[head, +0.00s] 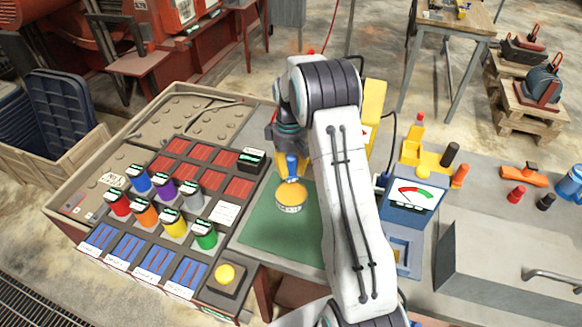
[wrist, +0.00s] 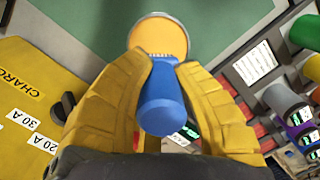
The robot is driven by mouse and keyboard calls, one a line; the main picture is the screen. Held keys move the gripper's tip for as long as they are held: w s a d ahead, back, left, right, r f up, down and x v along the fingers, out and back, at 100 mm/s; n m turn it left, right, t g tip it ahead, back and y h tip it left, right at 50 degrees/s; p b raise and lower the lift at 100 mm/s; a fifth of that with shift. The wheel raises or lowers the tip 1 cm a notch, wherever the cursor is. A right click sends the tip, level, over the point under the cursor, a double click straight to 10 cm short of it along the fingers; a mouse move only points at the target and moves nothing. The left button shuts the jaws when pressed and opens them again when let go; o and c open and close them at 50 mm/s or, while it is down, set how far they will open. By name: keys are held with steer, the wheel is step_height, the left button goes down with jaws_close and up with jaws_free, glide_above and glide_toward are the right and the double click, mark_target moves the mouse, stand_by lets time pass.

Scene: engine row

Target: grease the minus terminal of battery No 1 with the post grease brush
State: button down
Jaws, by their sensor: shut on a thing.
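My gripper (head: 292,172) is shut on the blue handle of the post grease brush (head: 292,160). In the wrist view, the blue handle (wrist: 163,103) lies between the two yellow fingers (wrist: 168,68). The brush points down at a round tin of orange-yellow grease (head: 289,208) on the green mat (head: 262,236). The tin also shows in the wrist view (wrist: 158,36).
Several coloured cylinders (head: 173,222) stand in a partitioned tray left of the mat. A blue meter box (head: 408,208) and a yellow holder (head: 424,155) stand right of my arm. A yellow charger panel (wrist: 28,105) is close on the left in the wrist view.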

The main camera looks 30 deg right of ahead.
steer(key=shift+f, duration=0.15)
steer(key=shift+f+b, duration=1.65)
steer(key=shift+f, duration=1.15)
steer(key=shift+f+b, duration=0.5)
steer(key=shift+f, duration=0.05)
stand_by(0.5)
steer(key=shift+r, duration=0.1)
steer(key=shift+r+p, duration=2.35)
steer(key=shift+r, duration=1.1)
steer(key=shift+w, duration=0.1)
